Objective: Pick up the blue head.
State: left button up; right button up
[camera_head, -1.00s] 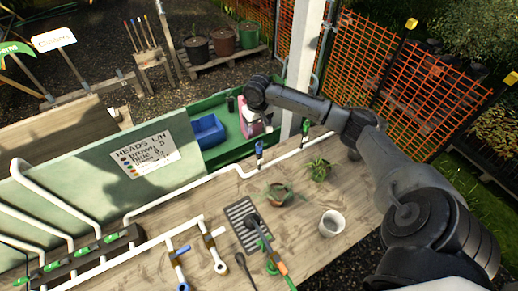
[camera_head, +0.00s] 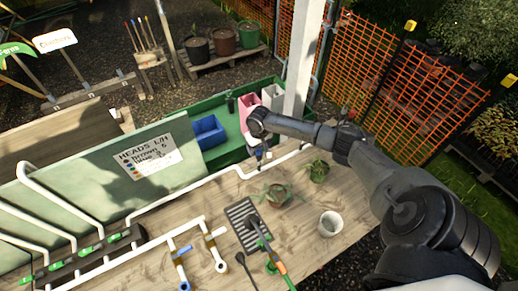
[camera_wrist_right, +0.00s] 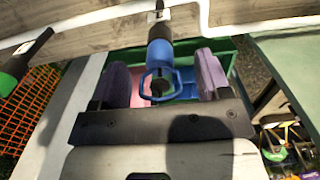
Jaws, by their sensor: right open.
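The blue head (camera_head: 258,153) hangs on the white pipe behind the wooden bench. In the right wrist view the blue head (camera_wrist_right: 160,57) has a blue collar and an open blue loop at its near end. My right gripper (camera_head: 259,141) is right at the blue head in the head view. In the wrist view its two purple-padded fingers (camera_wrist_right: 162,80) stand apart, one on each side of the blue loop, with visible gaps. I cannot tell how deep the head sits between them. My left gripper is not in view.
A green tray (camera_head: 231,122) behind the pipe holds a blue bin (camera_head: 208,131), a pink bin (camera_head: 250,105) and a pale bin (camera_head: 273,96). A green-and-black head (camera_wrist_right: 14,76) hangs left in the wrist view. Plants and a white pot (camera_head: 331,223) stand on the bench.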

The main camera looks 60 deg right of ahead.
jog(key=shift+f, duration=0.45)
jog(key=shift+c, duration=0.5)
jog(key=c, duration=0.9)
